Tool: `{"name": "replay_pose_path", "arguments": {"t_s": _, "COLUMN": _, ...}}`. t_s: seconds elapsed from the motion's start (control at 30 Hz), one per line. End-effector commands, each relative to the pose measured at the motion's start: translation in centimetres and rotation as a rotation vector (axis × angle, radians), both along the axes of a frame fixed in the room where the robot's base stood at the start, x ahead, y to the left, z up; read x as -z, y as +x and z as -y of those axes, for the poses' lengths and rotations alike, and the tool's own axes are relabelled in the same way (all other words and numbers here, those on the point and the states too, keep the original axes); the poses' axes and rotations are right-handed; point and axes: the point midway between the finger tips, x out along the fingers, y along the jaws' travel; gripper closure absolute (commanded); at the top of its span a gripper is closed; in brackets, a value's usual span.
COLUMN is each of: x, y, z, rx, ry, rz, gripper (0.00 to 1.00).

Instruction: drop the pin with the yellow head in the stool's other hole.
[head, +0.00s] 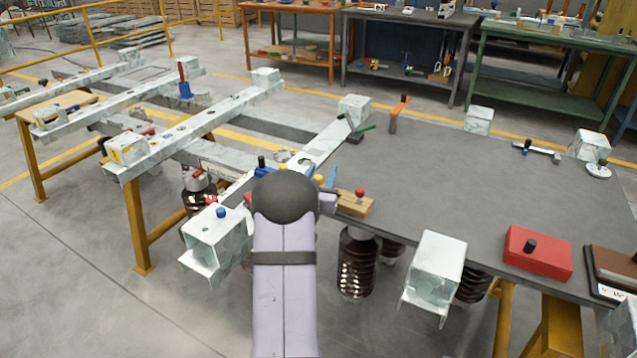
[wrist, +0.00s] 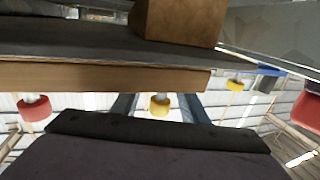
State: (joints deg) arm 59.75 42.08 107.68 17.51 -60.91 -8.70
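In the wrist view, a pin with a yellow head (wrist: 160,104) shows in the middle, between the two blue-grey fingers of my gripper (wrist: 158,108). Gaps show on both sides of the head, so the gripper looks open; depth is unclear. A second yellow head (wrist: 235,85) is at the right and a red head (wrist: 33,108) at the left. A pale wooden board edge (wrist: 100,78) crosses just above the middle yellow head. I cannot make out the stool's holes.
A blue-headed piece (head: 221,213) sits on the white steel end at left. The grey tabletop (head: 450,180) is largely clear to the right. A red box (head: 538,254) and a hammer (head: 397,112) lie on it. A brown block (wrist: 180,20) stands above the board in the wrist view.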

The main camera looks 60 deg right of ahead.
Motion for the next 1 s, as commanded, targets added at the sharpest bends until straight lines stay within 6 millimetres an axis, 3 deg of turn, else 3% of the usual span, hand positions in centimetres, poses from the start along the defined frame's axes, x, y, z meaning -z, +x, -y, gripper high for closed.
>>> {"name": "replay_pose_path", "arguments": {"t_s": 0.17, "x": 0.0, "y": 0.0, "z": 0.0, "rx": 0.0, "ry": 0.0, "rz": 0.0, "gripper": 0.62}}
{"name": "replay_pose_path", "arguments": {"t_s": 0.3, "x": 0.0, "y": 0.0, "z": 0.0, "rx": 0.0, "ry": 0.0, "rz": 0.0, "gripper": 0.96}}
{"name": "replay_pose_path", "arguments": {"t_s": 0.33, "x": 0.0, "y": 0.0, "z": 0.0, "rx": 0.0, "ry": 0.0, "rz": 0.0, "gripper": 1.0}}
{"name": "replay_pose_path", "arguments": {"t_s": 0.73, "x": -0.6, "y": 0.0, "z": 0.0, "rx": 0.0, "ry": -0.003, "rz": 0.001, "gripper": 1.0}}
{"name": "replay_pose_path", "arguments": {"t_s": 1.0, "x": -4.5, "y": 0.0, "z": 0.0, "rx": 0.0, "ry": -0.006, "rz": 0.004, "gripper": 1.0}}
